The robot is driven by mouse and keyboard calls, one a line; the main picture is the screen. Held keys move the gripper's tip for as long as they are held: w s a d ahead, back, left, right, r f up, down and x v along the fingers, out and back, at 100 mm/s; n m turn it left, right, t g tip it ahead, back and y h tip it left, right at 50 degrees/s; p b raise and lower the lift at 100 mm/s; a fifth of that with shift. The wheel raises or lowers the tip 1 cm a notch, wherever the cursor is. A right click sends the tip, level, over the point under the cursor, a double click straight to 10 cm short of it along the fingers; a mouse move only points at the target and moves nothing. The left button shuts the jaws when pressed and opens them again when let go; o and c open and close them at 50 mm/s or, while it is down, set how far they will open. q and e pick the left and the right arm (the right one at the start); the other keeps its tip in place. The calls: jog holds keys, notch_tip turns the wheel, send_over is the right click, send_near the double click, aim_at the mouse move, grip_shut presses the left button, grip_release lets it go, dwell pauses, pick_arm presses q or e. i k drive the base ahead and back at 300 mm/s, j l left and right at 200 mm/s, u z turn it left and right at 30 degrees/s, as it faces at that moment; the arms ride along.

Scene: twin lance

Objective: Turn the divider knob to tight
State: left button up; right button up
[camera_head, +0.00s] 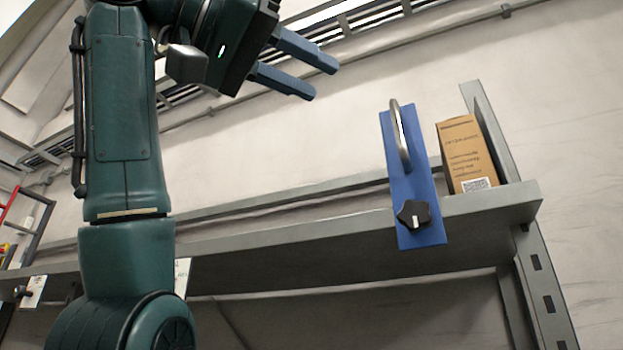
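The divider (423,198) is a blue upright plate on a grey shelf, right of the middle in the head view. It has a curved metal handle (402,138) on its upper part. A black knob (413,214) with a pale mark sits near its lower end, in front of the shelf edge. I cannot read any setting on it. My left gripper (326,79) is high in the view, up and left of the divider and apart from it. Its two blue fingers are spread with nothing between them. My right gripper is not in view.
A brown cardboard box (466,153) stands on the grey shelf (300,239) just right of the divider. A grey slotted post (540,275) bears the shelf's right end. The shelf top left of the divider looks clear. A red frame (11,205) shows at the far left.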

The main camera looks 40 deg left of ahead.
aim_at(415, 215)
jog(key=k+j, duration=0.25)
jog(key=k, duration=0.2)
jog(key=k+j, duration=0.25)
jog(key=k, duration=0.25)
jog(key=k+j, duration=0.3)
jog(key=k, duration=0.15)
